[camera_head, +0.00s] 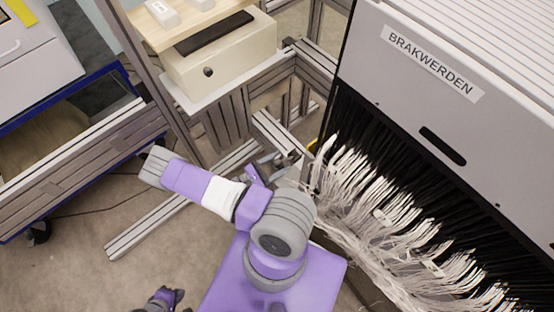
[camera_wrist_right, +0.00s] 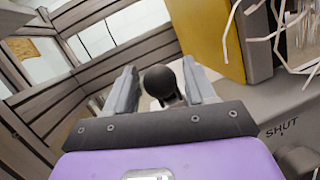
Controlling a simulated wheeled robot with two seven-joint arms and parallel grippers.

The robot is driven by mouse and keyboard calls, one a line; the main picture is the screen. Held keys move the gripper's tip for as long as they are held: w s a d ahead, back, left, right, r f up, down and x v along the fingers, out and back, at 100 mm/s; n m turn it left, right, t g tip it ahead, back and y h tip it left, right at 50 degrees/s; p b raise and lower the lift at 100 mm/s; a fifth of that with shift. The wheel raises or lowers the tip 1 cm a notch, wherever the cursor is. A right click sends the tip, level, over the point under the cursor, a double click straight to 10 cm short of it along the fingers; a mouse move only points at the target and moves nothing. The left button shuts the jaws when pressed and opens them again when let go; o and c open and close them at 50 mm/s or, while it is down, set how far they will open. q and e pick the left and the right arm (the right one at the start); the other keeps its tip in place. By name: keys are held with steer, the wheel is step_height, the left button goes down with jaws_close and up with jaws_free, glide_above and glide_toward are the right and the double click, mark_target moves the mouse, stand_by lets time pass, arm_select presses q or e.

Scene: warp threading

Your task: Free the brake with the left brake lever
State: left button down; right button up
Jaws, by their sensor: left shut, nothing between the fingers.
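In the right wrist view, a black ball knob (camera_wrist_right: 160,80) on a lever sits between the two grey fingers of my right gripper (camera_wrist_right: 160,75). The fingers stand apart, with a narrow gap visible on each side of the knob. The word SHUT (camera_wrist_right: 281,128) is on a grey surface to the right. In the head view, my right arm's end is by the frame at the left edge of the loom, and its fingers are too small to make out. My left gripper (camera_head: 168,298) is low at the bottom edge, shut and empty, away from the machine.
The grey machine labelled BRAKWERDEN (camera_head: 432,62) fills the right side, with pale threads (camera_head: 375,220) hanging below. A beige box (camera_head: 222,60) stands on a shelf behind. A yellow panel (camera_wrist_right: 205,35) is close beside the right gripper. Floor (camera_head: 75,265) is clear at left.

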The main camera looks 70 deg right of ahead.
steer(key=shift+w+a, duration=0.1)
steer(key=shift+w, duration=0.05)
steer(key=v, duration=0.7)
steer(key=shift+a+p, duration=0.25)
steer(key=shift+p, duration=0.15)
steer(key=shift+d, duration=0.1)
